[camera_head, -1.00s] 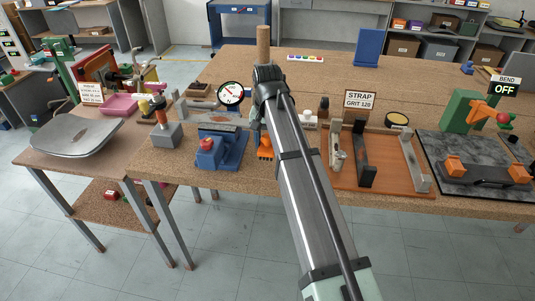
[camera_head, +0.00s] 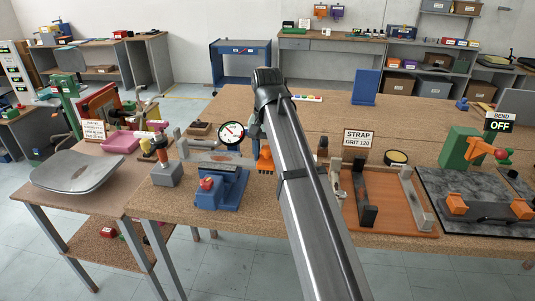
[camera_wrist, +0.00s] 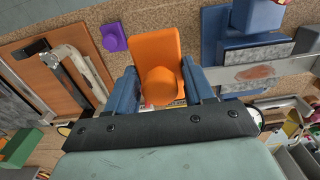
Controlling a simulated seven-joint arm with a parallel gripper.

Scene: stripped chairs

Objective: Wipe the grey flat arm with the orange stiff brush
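The orange stiff brush (camera_head: 265,161) is held in my gripper (camera_wrist: 160,80). In the wrist view the brush (camera_wrist: 154,50) lies between my two blue fingers, with its round knob toward the camera. In the head view it hangs above the table, right of the blue vise; my arm hides most of the gripper. The grey flat arm (camera_head: 212,159) lies level across the vise. In the wrist view the grey flat arm (camera_wrist: 280,69) is to the right of the brush, apart from it, with a reddish-brown patch on it. The bristles are hidden from the wrist camera.
The blue vise (camera_head: 220,190) stands near the table's front edge. A dial gauge (camera_head: 231,133) stands behind it. An orange board (camera_head: 400,219) with metal brackets lies right, by a STRAP sign (camera_head: 359,138). A hammer on a grey block (camera_head: 166,174) stands left.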

